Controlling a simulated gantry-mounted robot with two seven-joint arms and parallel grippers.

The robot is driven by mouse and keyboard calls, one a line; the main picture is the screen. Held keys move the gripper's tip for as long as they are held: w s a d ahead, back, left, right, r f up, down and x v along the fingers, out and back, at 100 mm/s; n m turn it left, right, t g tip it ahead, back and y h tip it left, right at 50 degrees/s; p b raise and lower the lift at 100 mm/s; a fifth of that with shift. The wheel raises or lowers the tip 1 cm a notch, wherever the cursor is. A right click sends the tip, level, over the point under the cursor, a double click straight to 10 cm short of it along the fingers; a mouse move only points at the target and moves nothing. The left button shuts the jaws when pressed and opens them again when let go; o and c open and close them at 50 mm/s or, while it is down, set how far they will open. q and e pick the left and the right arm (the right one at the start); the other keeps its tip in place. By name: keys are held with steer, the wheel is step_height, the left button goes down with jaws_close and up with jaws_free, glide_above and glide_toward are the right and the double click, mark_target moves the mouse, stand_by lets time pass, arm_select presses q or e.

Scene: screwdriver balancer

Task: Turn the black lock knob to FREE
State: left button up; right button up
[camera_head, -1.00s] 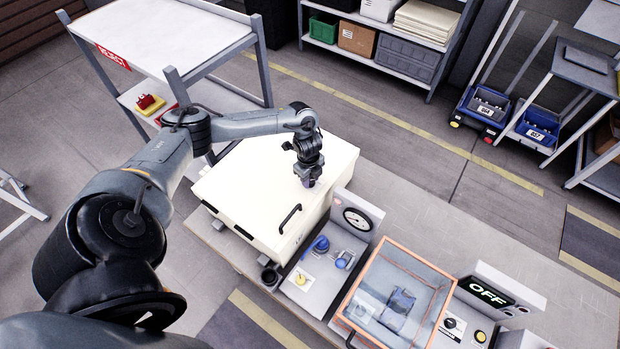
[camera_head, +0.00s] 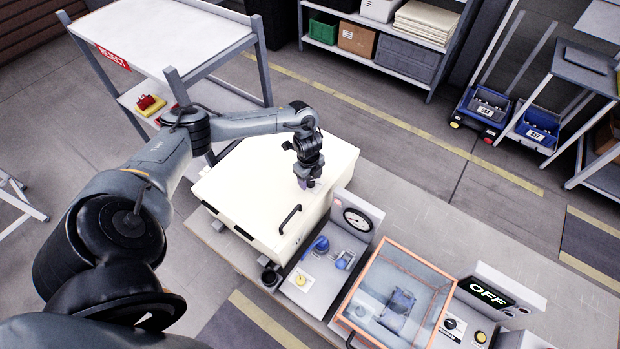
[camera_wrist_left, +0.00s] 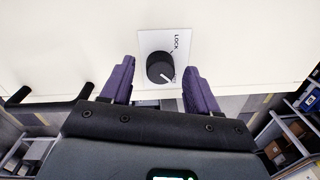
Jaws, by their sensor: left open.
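My left gripper (camera_head: 307,184) is over the top of the cream cabinet (camera_head: 245,205) in the head view. In the left wrist view, its two purple fingers (camera_wrist_left: 159,64) are open. The round black lock knob (camera_wrist_left: 160,68) shows between the fingertips, with a gap visible on both sides. It sits on a white plate (camera_wrist_left: 183,42) printed LOCK, and its white pointer mark faces the lower right of that view. The FREE marking is not visible. In the head view the knob is hidden by the gripper. My right gripper is not in view.
A black handle (camera_head: 290,218) is on the cabinet's front. To its right stand a gauge unit (camera_head: 357,219), an orange-framed clear box (camera_head: 447,318) and a display reading OFF (camera_head: 488,292). A white-topped table (camera_head: 165,38) stands behind at left.

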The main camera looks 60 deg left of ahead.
mark_target(309, 181)
arm_select(q)
step_height(309, 181, up, 10)
steer(key=shift+s+r, duration=0.25)
stand_by(0.6)
